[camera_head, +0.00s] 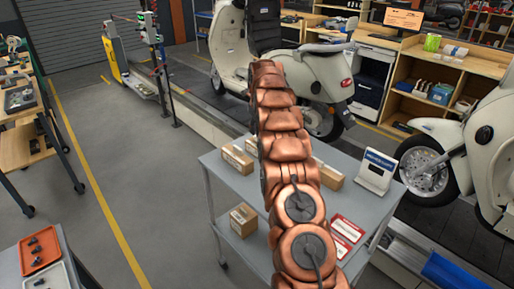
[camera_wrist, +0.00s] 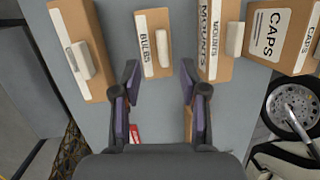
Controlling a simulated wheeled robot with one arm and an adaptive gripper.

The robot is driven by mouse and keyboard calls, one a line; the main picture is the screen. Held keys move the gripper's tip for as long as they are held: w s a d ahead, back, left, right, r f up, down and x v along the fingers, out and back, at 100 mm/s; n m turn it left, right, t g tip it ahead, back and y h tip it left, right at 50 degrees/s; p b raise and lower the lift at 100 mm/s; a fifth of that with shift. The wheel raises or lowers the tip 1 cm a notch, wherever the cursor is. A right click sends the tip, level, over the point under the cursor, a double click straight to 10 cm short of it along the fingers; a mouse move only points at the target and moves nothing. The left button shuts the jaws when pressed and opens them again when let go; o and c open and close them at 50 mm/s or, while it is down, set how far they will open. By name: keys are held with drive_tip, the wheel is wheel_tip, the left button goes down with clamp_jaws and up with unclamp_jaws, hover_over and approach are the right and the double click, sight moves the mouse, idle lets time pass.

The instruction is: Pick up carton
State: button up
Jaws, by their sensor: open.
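Several brown cartons stand in a row on a grey cart top (camera_head: 222,176). In the wrist view they are a carton at the left (camera_wrist: 78,40) with a mostly hidden label, a narrow carton marked BULBS (camera_wrist: 147,58), a carton marked MOUNTS (camera_wrist: 211,65) and a carton marked CAPS (camera_wrist: 283,38). The first three each show a white block on them. My gripper (camera_wrist: 159,72) is open and empty, its fingertips at either side of the near end of the BULBS carton. Whether they reach down beside it, I cannot tell. In the head view my arm hides the gripper and some cartons.
A white sign (camera_head: 376,174) and red-and-white cards (camera_head: 347,229) are on the cart top. Another carton (camera_head: 243,219) sits on the lower shelf. Scooters (camera_head: 285,55) stand behind and to the right. Open floor lies left of the cart.

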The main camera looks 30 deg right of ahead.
sight(257, 146)
drive_tip(key=shift+d+f+p, duration=0.2)
drive_tip(key=shift+f+p, duration=0.15)
drive_tip(key=shift+p, duration=0.15)
drive_tip(key=p+x, duration=0.2)
drive_tip(key=x, duration=0.2)
drive_tip(key=shift+f, duration=0.15)
clamp_jaws()
